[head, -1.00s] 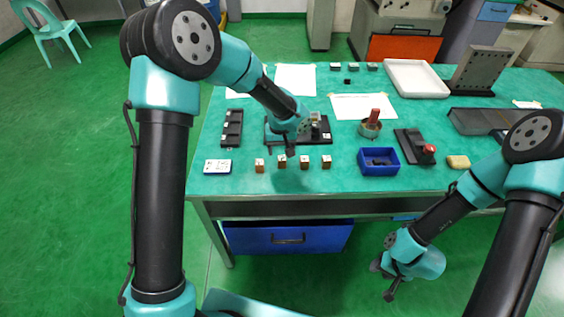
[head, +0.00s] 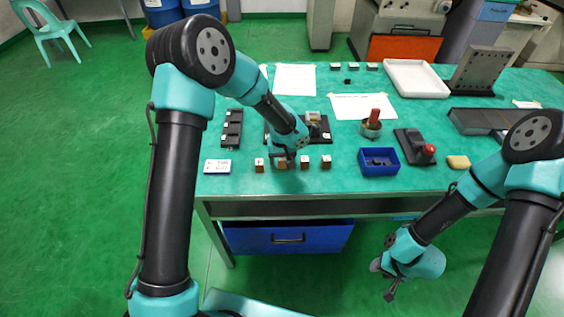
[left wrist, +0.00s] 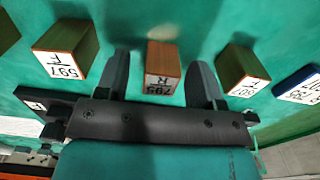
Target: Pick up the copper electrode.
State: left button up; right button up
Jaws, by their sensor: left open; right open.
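A reddish-brown copper block (left wrist: 163,62) with a white label reading "R 795" stands between my left gripper's fingers in the left wrist view. My left gripper (head: 284,160) is open, low over the row of blocks, with one finger on each side of this block and a gap visible on both sides. In the head view the gripper mostly hides the block. Similar labelled blocks stand on either side, one marked 597 (left wrist: 67,48) and another (left wrist: 240,70), both more olive-brown on their sides. My right gripper (head: 385,279) is open and empty, off the table's front.
A small label card (head: 217,166) lies left of the row, and two more blocks (head: 304,163) (head: 327,162) stand on its right. A dark fixture (head: 314,125) is behind the gripper. A blue bin (head: 379,170) stands to the right.

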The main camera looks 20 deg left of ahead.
dwell(0.4)
pick_arm(q)
grip_shut()
dwell(0.4)
